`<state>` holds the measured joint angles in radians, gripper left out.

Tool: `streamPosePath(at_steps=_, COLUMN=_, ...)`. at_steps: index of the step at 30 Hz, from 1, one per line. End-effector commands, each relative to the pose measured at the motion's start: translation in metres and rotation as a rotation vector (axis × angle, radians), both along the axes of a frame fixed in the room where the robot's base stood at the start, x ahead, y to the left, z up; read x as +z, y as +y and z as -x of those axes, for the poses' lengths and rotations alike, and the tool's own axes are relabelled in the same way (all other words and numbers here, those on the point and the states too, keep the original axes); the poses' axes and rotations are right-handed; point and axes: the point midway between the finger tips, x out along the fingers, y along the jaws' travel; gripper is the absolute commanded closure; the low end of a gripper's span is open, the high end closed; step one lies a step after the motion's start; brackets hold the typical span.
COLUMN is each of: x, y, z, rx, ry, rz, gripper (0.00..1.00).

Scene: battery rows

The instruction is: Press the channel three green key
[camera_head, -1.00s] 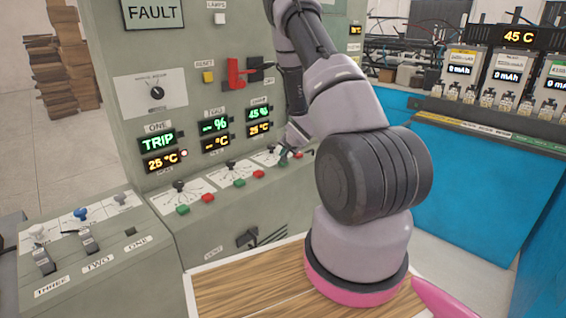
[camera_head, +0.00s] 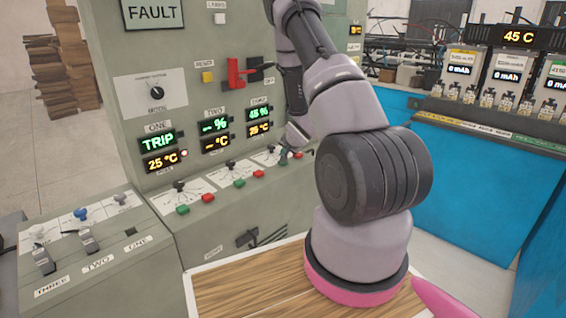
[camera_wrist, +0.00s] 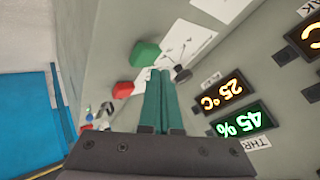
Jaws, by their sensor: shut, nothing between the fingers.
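The channel three green key (camera_wrist: 145,52) shows in the wrist view, on the sloped ledge of the grey panel, beside a red key (camera_wrist: 122,90) and a black knob (camera_wrist: 181,74). My gripper (camera_wrist: 160,72) is shut and empty, its teal fingertips close to the green key, between it and the knob. I cannot tell whether they touch the key. The green key cannot be told apart from the fingers there.
The channel three readouts (camera_wrist: 240,123) show 45 % and 25 °C. Other green keys stand at channel one (camera_head: 183,210) and channel two (camera_head: 240,183). A red lever (camera_head: 236,72) juts out above. A switch box (camera_head: 95,250) is at left, a blue-fronted bench (camera_head: 470,185) at right.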

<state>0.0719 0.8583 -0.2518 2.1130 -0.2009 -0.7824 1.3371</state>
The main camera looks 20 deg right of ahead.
Motion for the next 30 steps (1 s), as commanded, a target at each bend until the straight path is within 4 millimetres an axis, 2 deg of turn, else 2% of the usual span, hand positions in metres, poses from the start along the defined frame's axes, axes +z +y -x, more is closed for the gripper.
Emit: streamPosePath(at_steps=30, x=-0.011, y=0.0, z=0.0, rx=-0.001, ry=0.0, rz=-0.001, gripper=1.0)
